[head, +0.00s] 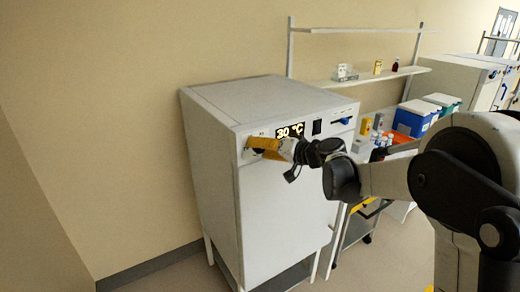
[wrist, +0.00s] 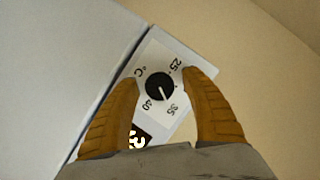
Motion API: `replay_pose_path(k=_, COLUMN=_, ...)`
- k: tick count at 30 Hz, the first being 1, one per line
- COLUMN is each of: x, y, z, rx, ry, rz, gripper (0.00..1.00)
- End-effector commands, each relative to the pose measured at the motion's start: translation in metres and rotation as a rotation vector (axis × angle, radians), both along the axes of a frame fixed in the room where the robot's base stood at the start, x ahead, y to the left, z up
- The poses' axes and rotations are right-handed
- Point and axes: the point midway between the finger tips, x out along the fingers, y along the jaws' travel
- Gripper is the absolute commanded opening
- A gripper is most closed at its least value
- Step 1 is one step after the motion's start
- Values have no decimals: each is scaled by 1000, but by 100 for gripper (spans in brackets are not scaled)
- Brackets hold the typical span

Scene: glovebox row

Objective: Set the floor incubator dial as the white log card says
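The floor incubator (head: 285,205) is a white cabinet on legs against the wall. Its display (head: 290,131) reads 30 °C. In the wrist view its black round dial (wrist: 160,87) sits on a white plate marked 25, 35, 40 and °C. The dial's white mark points down and slightly right in the picture, toward the 35 side. My gripper (wrist: 161,78) is open, with one orange-yellow finger on each side of the dial and gaps between. In the head view my gripper (head: 262,148) is at the panel's left end and hides the dial. I cannot make out a white log card.
A black switch (head: 317,127) and a blue handle (head: 342,121) are on the panel right of the display. A wall shelf (head: 350,82) with small items is behind. A cart with bottles and a blue box (head: 411,120) stand to the right.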

Motion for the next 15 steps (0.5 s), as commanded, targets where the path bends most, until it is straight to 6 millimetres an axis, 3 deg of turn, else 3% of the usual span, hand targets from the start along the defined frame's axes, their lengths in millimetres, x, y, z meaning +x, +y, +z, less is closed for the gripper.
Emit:
replay_pose_path(k=5, x=-5, y=-6, z=2, rx=0, ry=0, rz=-1, gripper=55)
replay_pose_path(k=15, x=-48, y=-59, z=21, rx=-1, ry=-1, rz=-3, gripper=55)
